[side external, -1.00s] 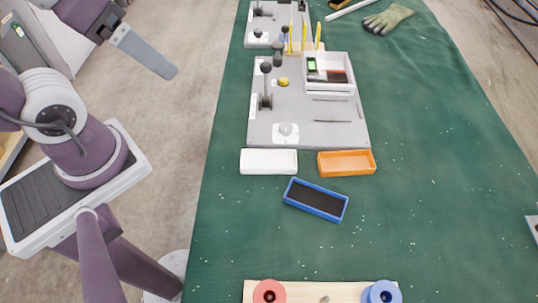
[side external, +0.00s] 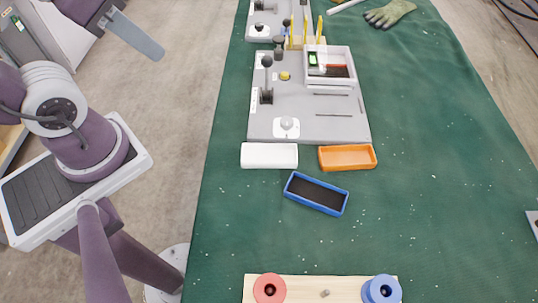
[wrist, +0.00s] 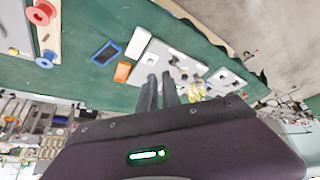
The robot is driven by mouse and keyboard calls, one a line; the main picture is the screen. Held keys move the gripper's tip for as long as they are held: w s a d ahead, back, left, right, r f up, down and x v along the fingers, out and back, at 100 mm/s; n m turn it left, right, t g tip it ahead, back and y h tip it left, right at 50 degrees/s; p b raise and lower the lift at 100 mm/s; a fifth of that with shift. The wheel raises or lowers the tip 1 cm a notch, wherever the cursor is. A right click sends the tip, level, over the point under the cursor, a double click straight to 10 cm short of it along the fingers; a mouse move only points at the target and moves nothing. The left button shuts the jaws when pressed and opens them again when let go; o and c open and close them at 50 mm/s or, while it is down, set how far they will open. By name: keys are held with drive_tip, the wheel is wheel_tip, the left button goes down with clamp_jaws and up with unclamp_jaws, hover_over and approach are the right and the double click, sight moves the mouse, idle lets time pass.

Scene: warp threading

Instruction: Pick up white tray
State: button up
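The white tray (side external: 269,155) lies on the green cloth, just in front of the grey board's near left edge. It also shows in the wrist view (wrist: 138,43). My gripper shows at the upper left in the side external view (side external: 135,36), off the table's left side and well away from the tray. In the wrist view my gripper's two dark fingers (wrist: 160,91) stand apart with a narrow gap and nothing visible between them. The tray is not touched by the gripper.
An orange tray (side external: 347,158) lies right of the white tray, and a blue tray (side external: 316,194) with a dark inside lies nearer. The grey board (side external: 310,127) behind carries a lever and a white box (side external: 329,58). A wooden strip with red and blue spools (side external: 382,290) is in front.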

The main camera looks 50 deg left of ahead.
drive_tip(key=m+g, duration=0.6)
drive_tip(key=m, duration=0.3)
hover_over(270, 143)
wheel_tip(270, 143, down, 25)
wheel_tip(270, 143, down, 7)
drive_tip(key=shift+s+f, duration=0.1)
drive_tip(key=shift+f, duration=0.1)
clamp_jaws()
